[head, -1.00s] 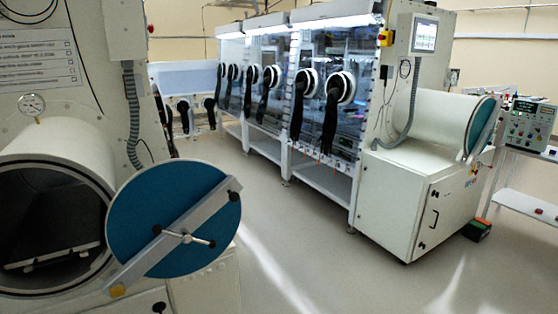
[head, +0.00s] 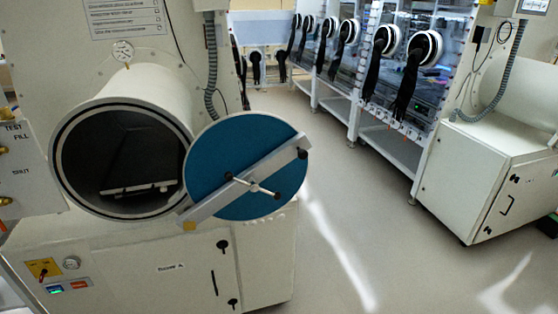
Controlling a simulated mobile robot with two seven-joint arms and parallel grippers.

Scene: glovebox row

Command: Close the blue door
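The bar's lower left end lies by the lower right of the chamber rim. Neither of my grippers is in view.
A cabinet (head: 160,278) stands under the chamber. Gloveboxes with black gloves (head: 402,80) line the back. A second white machine (head: 490,170) stands at the right. The grey floor (head: 370,220) between is clear.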

